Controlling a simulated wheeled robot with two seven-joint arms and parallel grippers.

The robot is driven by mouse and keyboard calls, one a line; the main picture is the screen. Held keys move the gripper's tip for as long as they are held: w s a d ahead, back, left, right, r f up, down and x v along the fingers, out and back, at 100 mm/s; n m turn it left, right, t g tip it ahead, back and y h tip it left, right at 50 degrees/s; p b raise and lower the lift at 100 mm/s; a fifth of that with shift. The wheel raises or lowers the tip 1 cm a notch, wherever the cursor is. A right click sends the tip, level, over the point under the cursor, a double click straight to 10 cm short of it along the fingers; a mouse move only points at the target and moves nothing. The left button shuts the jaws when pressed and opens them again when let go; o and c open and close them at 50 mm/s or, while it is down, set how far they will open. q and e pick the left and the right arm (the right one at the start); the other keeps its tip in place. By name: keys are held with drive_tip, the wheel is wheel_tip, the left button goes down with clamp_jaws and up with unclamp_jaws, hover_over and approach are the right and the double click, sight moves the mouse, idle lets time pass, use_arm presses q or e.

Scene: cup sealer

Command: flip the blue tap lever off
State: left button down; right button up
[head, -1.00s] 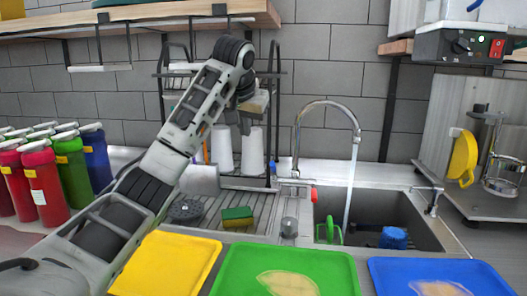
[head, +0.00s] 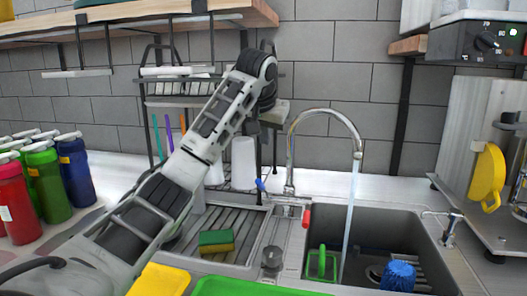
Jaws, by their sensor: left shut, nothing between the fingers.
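The blue tap lever (head: 260,185) is a small blue handle at the left of the base of the chrome tap (head: 290,160). A red lever (head: 307,216) sits on the right of the base. Water (head: 350,215) runs from the spout into the sink. My left arm reaches up from the lower left and bends at its top. My left gripper (head: 256,132) hangs below that bend, small and partly hidden by my arm. It looks shut and empty, above the blue lever and apart from it. My right gripper is not in view.
The sink (head: 400,225) holds a blue scrubber (head: 398,275) and a green-handled item (head: 321,264). A sponge (head: 216,241) lies on the drainboard. A rack with white cups (head: 243,163) stands behind my arm. Coloured bottles (head: 75,172) are at left, a shelf (head: 150,20) above.

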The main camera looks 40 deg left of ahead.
use_arm(q)
drive_tip(key=x, duration=0.3)
drive_tip(key=s+p+x, duration=0.1)
drive_tip(key=x, duration=0.2)
drive_tip(key=s+f+x, duration=0.1)
drive_tip(key=x, duration=0.2)
drive_tip(key=shift+w+d+f+p, duration=0.1)
drive_tip(key=shift+w+f+p, duration=0.1)
drive_tip(key=shift+f+p, duration=0.1)
drive_tip(key=shift+s+d+f, duration=0.15)
drive_tip(key=shift+s+f, duration=0.35)
drive_tip(key=shift+f, duration=0.05)
